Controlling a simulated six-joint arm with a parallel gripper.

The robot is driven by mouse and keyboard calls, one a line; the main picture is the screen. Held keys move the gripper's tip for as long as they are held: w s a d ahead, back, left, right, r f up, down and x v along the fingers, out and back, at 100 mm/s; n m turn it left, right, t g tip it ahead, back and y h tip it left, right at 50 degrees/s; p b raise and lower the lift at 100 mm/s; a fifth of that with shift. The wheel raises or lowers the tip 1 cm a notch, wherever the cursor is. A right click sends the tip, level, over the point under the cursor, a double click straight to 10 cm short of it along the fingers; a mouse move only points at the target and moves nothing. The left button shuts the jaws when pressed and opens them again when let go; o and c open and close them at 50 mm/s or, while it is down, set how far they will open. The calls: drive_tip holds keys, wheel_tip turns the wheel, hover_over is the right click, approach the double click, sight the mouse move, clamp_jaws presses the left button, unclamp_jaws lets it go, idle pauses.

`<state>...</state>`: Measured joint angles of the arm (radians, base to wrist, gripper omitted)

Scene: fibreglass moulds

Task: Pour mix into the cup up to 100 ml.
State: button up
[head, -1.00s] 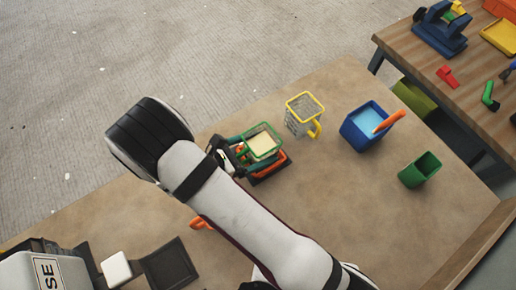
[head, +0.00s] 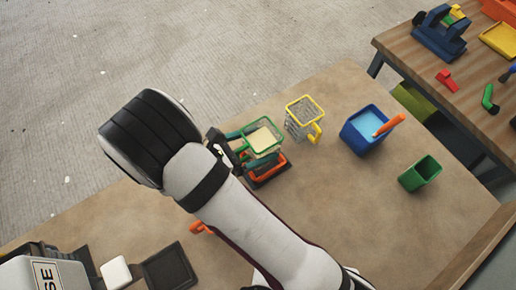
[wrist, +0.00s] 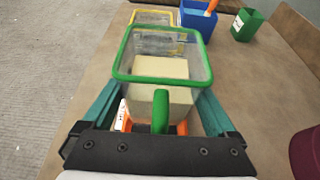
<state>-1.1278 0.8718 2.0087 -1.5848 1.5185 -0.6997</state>
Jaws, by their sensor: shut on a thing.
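A clear jug with a green rim and green handle (head: 262,140) holds a cream-coloured mix (wrist: 160,68). My gripper (head: 249,146) is shut on this jug, with its teal fingers on either side and the green handle toward my wrist. The jug looks about upright; whether it is clear of the table I cannot tell. A clear cup with a yellow rim and yellow handle (head: 304,112) stands just to its right in the head view. In the wrist view this cup (wrist: 152,17) is partly hidden behind the jug. Its markings and fill level cannot be read.
A blue container (head: 361,138) with light blue contents and an orange-handled tool (head: 391,124) stands right of the cup. A green bin (head: 420,174) stands further right. An orange and black item (head: 270,172) shows below the jug. The table's right front (head: 370,215) is clear.

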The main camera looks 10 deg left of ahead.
drive_tip(key=d+r, duration=0.7)
drive_tip(key=d, duration=0.4)
drive_tip(key=w+d+n+y, duration=0.1)
drive_tip(key=w, duration=0.2)
drive_tip(key=w+d+n+t+y, duration=0.1)
drive_tip(key=w, duration=0.2)
drive_tip(key=w+d+r+n+t, duration=0.1)
drive_tip(key=w, duration=0.2)
drive_tip(key=shift+w+y, duration=0.15)
drive_tip(key=shift+y, duration=0.25)
drive_tip(key=shift+d+r+n+g+h, duration=0.1)
drive_tip(key=shift+r+n+g+h, duration=0.1)
drive_tip(key=shift+r+n+h, duration=0.35)
drive_tip(key=shift+d+r+n+g+h, duration=0.15)
drive_tip(key=shift+n+g+h, duration=0.1)
drive_tip(key=shift+n, duration=0.6)
drive_tip(key=shift+s+f+n, duration=0.2)
drive_tip(key=shift+n, duration=0.1)
drive_tip(key=shift+f+h, duration=0.2)
drive_tip(key=shift+h, duration=0.3)
drive_tip(key=shift+f+n+h, duration=0.35)
drive_tip(key=shift+n+h, duration=0.05)
drive_tip(key=shift+n, duration=0.5)
drive_tip(key=shift+f+n, duration=0.2)
drive_tip(key=shift+n, duration=0.1)
drive_tip(key=shift+f+n+h, duration=0.35)
drive_tip(key=shift+n+h, duration=0.25)
drive_tip(key=shift+n, duration=0.2)
